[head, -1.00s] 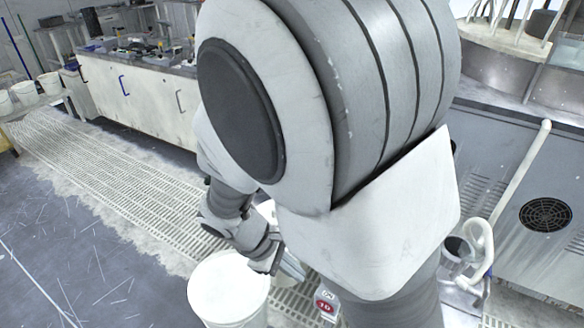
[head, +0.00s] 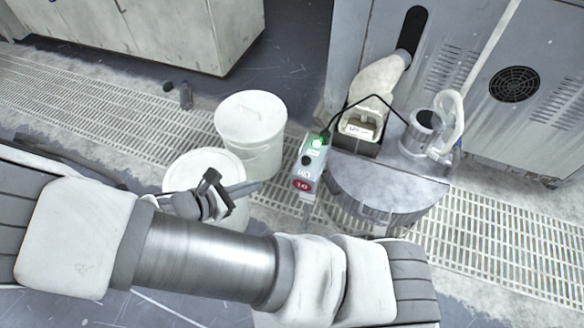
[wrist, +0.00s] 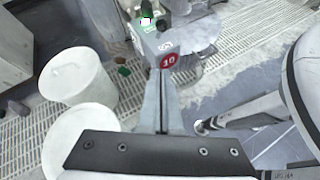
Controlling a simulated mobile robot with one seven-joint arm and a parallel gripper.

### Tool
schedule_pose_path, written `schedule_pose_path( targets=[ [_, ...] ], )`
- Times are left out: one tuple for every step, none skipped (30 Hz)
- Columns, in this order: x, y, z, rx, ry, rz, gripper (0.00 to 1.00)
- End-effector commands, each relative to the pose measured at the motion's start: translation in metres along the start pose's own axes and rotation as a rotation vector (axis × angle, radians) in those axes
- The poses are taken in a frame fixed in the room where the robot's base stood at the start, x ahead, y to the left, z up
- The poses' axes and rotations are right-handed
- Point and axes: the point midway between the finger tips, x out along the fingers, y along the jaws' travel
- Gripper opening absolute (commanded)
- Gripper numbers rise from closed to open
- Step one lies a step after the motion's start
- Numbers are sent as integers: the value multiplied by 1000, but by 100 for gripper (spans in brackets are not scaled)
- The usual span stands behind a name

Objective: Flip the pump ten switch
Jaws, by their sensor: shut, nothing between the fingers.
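The pump ten switch box (head: 308,168) is a grey upright box with a red label marked 10 on its lower front. It has a lit green lamp (head: 316,143) near its top and a dark round switch (head: 306,160) below the lamp. The box also shows at the top of the wrist view (wrist: 160,44). My gripper (head: 257,185) is shut and empty, left of the box in the head view, with a gap visible there. In the wrist view its fingertips (wrist: 160,78) appear just below the red label; contact cannot be told.
Two white lidded buckets (head: 251,118) (head: 205,165) stand left of the box, one beneath my gripper. A round grey tank (head: 388,190) with pipes stands right of it. A grey cabinet (head: 470,90) rises behind. Floor grating (head: 90,95) runs across.

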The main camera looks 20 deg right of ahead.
Motion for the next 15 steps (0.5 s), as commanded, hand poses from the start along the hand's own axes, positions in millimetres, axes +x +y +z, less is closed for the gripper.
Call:
schedule_pose_path(
  targets=[
    [0,0,0,0,0,1,0],
    [0,0,0,0,0,1,0],
    [0,0,0,0,0,0,0],
    [0,0,0,0,0,0,0],
    [0,0,0,0,0,0,0],
    [0,0,0,0,0,0,0],
    [0,0,0,1,0,-1,0],
    [0,0,0,1,0,-1,0],
    [2,0,0,1,0,-1,0],
    [3,0,0,1,0,-1,0],
    [5,0,0,1,-1,-2,0],
    [9,0,0,1,-2,-2,0],
    [13,-1,-1,0,-2,-2,0],
    [17,-1,-1,0,-2,-2,0],
    [24,-1,-2,1,-3,-3,0]
  ],
)
